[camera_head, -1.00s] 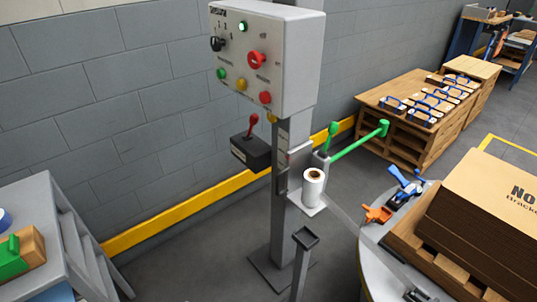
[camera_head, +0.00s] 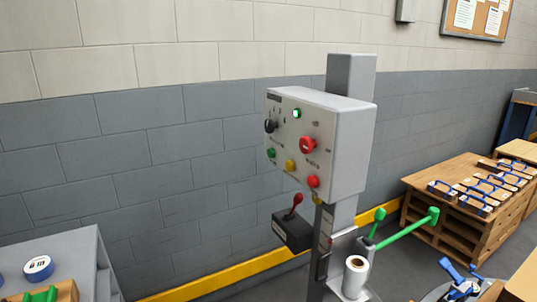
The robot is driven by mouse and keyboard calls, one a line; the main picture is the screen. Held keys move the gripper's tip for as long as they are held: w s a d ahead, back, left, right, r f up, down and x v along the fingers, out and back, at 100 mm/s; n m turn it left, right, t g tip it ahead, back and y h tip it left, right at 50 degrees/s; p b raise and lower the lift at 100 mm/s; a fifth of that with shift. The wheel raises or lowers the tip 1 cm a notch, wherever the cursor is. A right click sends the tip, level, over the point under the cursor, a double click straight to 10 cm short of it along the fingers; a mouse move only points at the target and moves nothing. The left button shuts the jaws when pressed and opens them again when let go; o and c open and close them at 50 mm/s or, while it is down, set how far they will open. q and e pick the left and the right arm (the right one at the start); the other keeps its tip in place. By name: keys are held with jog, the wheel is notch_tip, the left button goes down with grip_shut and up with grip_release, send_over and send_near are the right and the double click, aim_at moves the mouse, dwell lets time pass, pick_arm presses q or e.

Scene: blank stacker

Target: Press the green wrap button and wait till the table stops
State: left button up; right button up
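The control box (camera_head: 345,138) is a pale grey panel on a post. On its face, the green button (camera_head: 271,153) is at the lower left, beside a yellow button (camera_head: 290,166) and a red button (camera_head: 313,181). A larger red knob (camera_head: 307,145), a black selector (camera_head: 271,126) and a lit green-white lamp (camera_head: 296,113) are above them. The turntable (camera_head: 440,293) shows only as a sliver at the bottom edge. Whether it turns cannot be told. Neither of my grippers is in view.
A black box with a red lever (camera_head: 293,225) hangs below the panel. A film roll (camera_head: 355,275) and green handle (camera_head: 410,229) are on the post. A grey bench (camera_head: 60,255) is at left, a wooden rack (camera_head: 450,205) at right. A block wall (camera_head: 150,130) is behind.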

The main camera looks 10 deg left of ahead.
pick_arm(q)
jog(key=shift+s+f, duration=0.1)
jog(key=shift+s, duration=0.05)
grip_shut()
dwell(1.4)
